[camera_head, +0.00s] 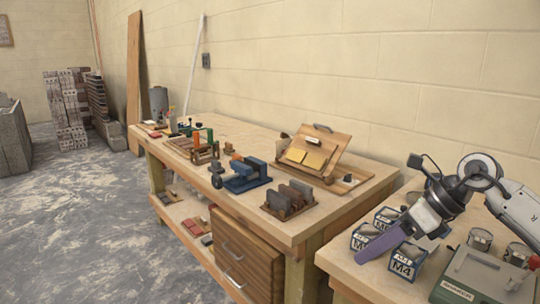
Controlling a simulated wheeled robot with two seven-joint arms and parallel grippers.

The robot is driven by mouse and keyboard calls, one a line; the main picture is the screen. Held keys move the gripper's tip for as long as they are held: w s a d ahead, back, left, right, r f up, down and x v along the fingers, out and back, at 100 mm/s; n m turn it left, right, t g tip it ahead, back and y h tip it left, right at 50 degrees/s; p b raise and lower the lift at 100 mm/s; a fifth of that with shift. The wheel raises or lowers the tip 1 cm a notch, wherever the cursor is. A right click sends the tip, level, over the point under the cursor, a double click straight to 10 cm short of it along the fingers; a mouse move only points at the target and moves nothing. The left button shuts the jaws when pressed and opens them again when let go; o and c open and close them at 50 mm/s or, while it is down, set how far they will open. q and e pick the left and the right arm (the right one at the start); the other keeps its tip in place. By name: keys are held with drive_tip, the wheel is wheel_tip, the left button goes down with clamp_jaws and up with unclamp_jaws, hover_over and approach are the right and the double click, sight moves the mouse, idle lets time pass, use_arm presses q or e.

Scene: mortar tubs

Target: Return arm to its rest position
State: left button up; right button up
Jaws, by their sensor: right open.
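My right arm comes in from the right edge above a wooden bench top. My right gripper (380,246) points down and to the left, with a purple finger in front of the small labelled tubs. It is open, and I see nothing held in it. One tub marked M4 (404,269) stands just right of the finger. Another labelled tub (364,238) stands just left of it, and a third (386,216) is behind. The finger hides parts of these tubs. My left gripper is not in view.
A grey-green device (478,275) and metal cups (480,239) stand right of the tubs. The long workbench (330,225) to the left holds a blue vise (246,175), a tilted wooden stand (316,150) and other tools. The grey floor (90,220) at left is open.

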drive_tip(key=s+a+f+m+t+y, duration=0.1)
drive_tip(key=s+a+m+t+y, duration=0.15)
drive_tip(key=a+m+y, duration=0.5)
drive_tip(key=s+a+f+m+t+y, duration=0.2)
drive_tip(key=s+a+m+y, duration=0.2)
drive_tip(key=a, duration=0.7)
drive_tip(key=s+d+f+m+t+h, duration=0.2)
drive_tip(key=d+f+m+t+h, duration=0.35)
drive_tip(key=m, duration=0.55)
drive_tip(key=s+d+f+m+t+h, duration=0.1)
drive_tip(key=d+f+m+t+h, duration=0.2)
drive_tip(key=f+m+h, duration=0.5)
drive_tip(key=s+d+f+m+g+h, duration=0.1)
drive_tip(key=s+d+f+m+g, duration=0.1)
drive_tip(key=s+f+m, duration=0.4)
drive_tip(key=s+d+f+m+g+h, duration=0.1)
drive_tip(key=s+f+m+g, duration=0.4)
drive_tip(key=s+f, duration=0.7)
drive_tip(key=shift+s+d+f+m, duration=0.25)
drive_tip(key=shift+s+d+m, duration=0.4)
drive_tip(key=shift+s, duration=0.1)
